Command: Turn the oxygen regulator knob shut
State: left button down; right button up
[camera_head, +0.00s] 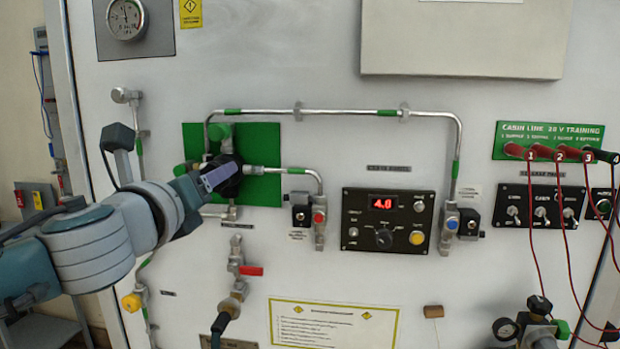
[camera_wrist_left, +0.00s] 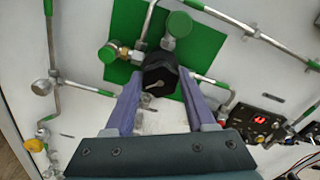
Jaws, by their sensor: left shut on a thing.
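The oxygen regulator knob is black and sits on the green backing plate (camera_head: 262,190) at the left of the panel. In the left wrist view the knob (camera_wrist_left: 160,76) shows a pale pointer mark on its face. My left gripper (camera_head: 222,172) reaches it from the left. In the left wrist view its two purple fingers (camera_wrist_left: 160,88) stand on either side of the knob, shut on it. In the head view my fingers hide part of the knob. My right gripper is in neither view.
Silver pipes with green bands run around the plate. A control box (camera_head: 388,220) with a red display reading 4.0 is to the right. A red-handled valve (camera_head: 250,270) sits below. Red cables (camera_head: 560,220) hang at the far right.

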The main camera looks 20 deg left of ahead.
pick_arm(q)
jog(key=m+p, duration=0.4)
jog(key=m, duration=2.2)
jog(key=shift+d, duration=0.1)
dwell(1.7)
jog(key=shift+f, duration=0.1)
dwell(0.3)
jog(key=shift+c, duration=1.2)
grip_release()
